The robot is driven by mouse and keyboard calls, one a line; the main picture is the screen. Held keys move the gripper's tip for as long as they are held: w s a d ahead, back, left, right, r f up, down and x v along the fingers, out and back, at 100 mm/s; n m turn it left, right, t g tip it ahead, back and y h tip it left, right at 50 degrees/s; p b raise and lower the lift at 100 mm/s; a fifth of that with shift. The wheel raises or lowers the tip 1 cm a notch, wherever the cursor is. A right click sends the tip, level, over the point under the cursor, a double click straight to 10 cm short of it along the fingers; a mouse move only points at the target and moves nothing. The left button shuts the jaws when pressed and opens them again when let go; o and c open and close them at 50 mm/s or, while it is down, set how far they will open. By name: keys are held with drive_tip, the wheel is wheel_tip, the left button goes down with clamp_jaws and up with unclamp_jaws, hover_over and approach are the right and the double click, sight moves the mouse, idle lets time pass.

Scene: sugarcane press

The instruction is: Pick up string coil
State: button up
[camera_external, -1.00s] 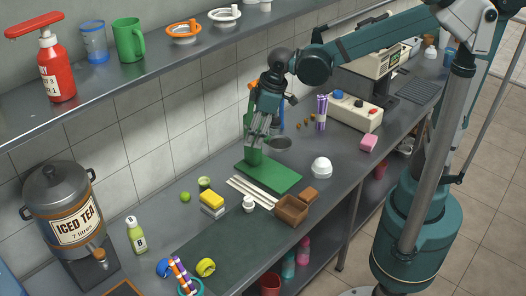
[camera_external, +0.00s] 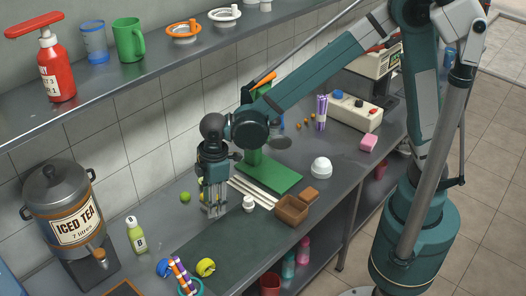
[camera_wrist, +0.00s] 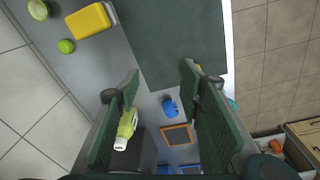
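Two small rolls lie at the front left of the counter in the external view: a yellow one (camera_external: 205,267) with a coil-like shape and a blue one (camera_external: 163,267). I cannot tell which is the string coil. In the wrist view the blue one (camera_wrist: 170,107) shows between my fingers, and a bit of the yellow one (camera_wrist: 197,67) shows by the right finger, which mostly hides it. My gripper (camera_external: 213,213) points down above the counter, behind and apart from both rolls. Its fingers (camera_wrist: 160,80) are spread, with nothing held between them.
A striped stick (camera_external: 181,272) stands by the rolls, and a green-yellow bottle (camera_external: 136,236) is to their left. A yellow sponge (camera_wrist: 92,20) and a lime (camera_wrist: 66,46) are near my gripper. A dark mat (camera_external: 232,243) offers bare room. The iced tea dispenser (camera_external: 65,205) stands left.

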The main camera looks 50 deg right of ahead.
sight(205, 262)
drive_tip(key=s+a+f+n, duration=0.1)
drive_tip(key=s+a+f, duration=0.1)
drive_tip(key=a+f, duration=0.1)
drive_tip(key=s+a+f+n, duration=0.1)
drive_tip(key=a+f, duration=0.2)
drive_tip(key=a, duration=0.1)
drive_tip(key=s+a+f+b, duration=0.1)
drive_tip(key=s+a+f, duration=0.1)
drive_tip(key=a+f, duration=0.1)
drive_tip(key=shift+s+a+f+n+g+h, duration=0.35)
drive_tip(key=shift+a+n+g+h, duration=0.05)
drive_tip(key=shift+a, duration=0.05)
drive_tip(key=shift+f, duration=0.1)
drive_tip(key=shift+f, duration=1.2)
drive_tip(key=shift+s+f+b, duration=0.15)
drive_tip(key=shift+f+b, duration=0.4)
drive_tip(key=shift+f, duration=2.05)
drive_tip(key=c, duration=1)
